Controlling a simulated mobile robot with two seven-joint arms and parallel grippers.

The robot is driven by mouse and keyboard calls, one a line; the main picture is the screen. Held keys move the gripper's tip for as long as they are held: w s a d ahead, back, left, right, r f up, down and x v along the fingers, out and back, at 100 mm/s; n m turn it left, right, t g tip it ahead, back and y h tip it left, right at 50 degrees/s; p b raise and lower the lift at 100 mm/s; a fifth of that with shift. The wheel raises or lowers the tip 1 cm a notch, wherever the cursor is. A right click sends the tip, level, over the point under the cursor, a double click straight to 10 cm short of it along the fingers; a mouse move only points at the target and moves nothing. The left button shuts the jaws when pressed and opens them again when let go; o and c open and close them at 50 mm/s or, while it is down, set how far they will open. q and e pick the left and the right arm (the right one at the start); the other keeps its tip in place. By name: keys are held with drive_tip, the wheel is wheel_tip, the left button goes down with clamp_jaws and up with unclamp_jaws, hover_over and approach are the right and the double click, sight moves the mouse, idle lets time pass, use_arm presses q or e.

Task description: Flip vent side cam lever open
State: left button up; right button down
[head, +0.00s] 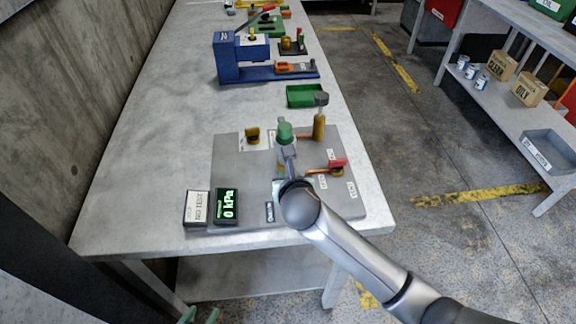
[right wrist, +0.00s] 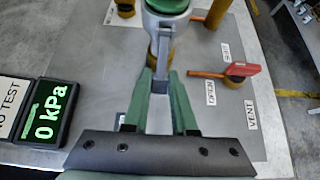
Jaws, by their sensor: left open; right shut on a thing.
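The vent valve's red cam lever (head: 338,164) sits on a brass body at the right of the grey board, with a copper pipe running left. In the right wrist view the red lever (right wrist: 242,70) lies sideways near the OPEN, SHUT and VENT labels. My right gripper (right wrist: 161,82) is left of this lever, apart from it. Its green fingers are shut on a grey metal fitting (right wrist: 163,45) below a green cap (head: 285,131). The fingers' exact contact is partly hidden. Only the green fingertips of my left gripper (head: 200,316) show, below the table's front edge; they are open.
A kPa display (head: 227,206) reads 0 beside a NO TEST box (head: 196,208) at the board's front left. A brass post (head: 319,125) with a grey top and a green tray (head: 304,95) stand behind. The table's left side is clear.

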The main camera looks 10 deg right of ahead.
drive_tip(key=r+g, duration=0.1)
drive_tip(key=g, duration=0.1)
drive_tip(key=r+g, duration=0.1)
drive_tip(key=g, duration=0.1)
drive_tip(key=shift+s+r, duration=0.1)
drive_tip(key=shift+s, duration=0.3)
drive_tip(key=shift+s+r+g, duration=0.1)
drive_tip(key=shift+r+g, duration=0.3)
drive_tip(key=shift+g, duration=0.65)
drive_tip(key=shift+s+r+g, duration=0.1)
drive_tip(key=shift+r+g, duration=0.25)
drive_tip(key=shift+g, duration=0.7)
drive_tip(key=c, duration=0.7)
unclamp_jaws()
drive_tip(key=v, duration=1.2)
drive_tip(key=shift+w+r, duration=0.1)
drive_tip(key=shift+r, duration=0.2)
